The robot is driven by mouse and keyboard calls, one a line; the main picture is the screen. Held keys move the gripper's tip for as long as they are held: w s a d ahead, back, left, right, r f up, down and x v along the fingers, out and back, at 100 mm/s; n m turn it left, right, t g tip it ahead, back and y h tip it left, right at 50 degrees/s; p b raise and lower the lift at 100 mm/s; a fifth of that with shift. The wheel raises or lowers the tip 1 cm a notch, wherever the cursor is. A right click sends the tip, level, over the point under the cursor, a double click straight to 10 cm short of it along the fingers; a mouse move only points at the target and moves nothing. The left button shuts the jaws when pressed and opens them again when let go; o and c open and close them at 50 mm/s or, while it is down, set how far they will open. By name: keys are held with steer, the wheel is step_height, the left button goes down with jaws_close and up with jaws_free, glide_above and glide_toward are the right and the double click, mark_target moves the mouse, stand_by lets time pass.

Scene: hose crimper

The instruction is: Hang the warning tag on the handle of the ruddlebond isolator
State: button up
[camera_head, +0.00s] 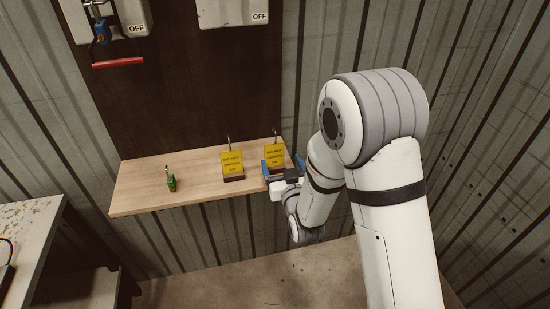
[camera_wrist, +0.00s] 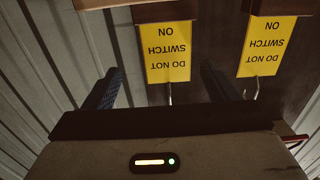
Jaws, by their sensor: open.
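Two yellow warning tags with wire hooks stand in small dark holders on the wooden shelf. The right tag (camera_head: 275,154) is at my gripper (camera_head: 284,166), and the left tag (camera_head: 232,161) stands a little way off. In the wrist view the nearer tag (camera_wrist: 168,52) appears upside down between my open fingers (camera_wrist: 163,88), with a gap on each side. The other tag (camera_wrist: 273,46) is outside the fingers, to the right. Two grey boxes marked OFF hang on the dark board; the left box (camera_head: 118,18) has a red handle (camera_head: 118,62) below it. No isolator name is readable.
The wooden shelf (camera_head: 135,190) also carries a small green padlock-like item (camera_head: 171,183) on its left part. The right OFF box (camera_head: 232,12) is cut by the top edge. A worn bench (camera_head: 30,225) stands at lower left. Corrugated walls close in behind and at right.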

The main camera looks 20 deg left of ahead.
mark_target(275, 153)
steer(key=p+x, duration=0.1)
steer(key=x, duration=0.2)
steer(key=p+x, duration=0.1)
steer(key=x, duration=0.2)
steer(key=shift+s+a+r+p, duration=0.15)
steer(key=shift+a+p, duration=0.15)
steer(key=shift+a, duration=0.2)
steer(key=shift+w+a, duration=0.3)
steer(key=shift+w, duration=0.25)
steer(key=shift+c, duration=0.4)
steer(key=c, duration=1)
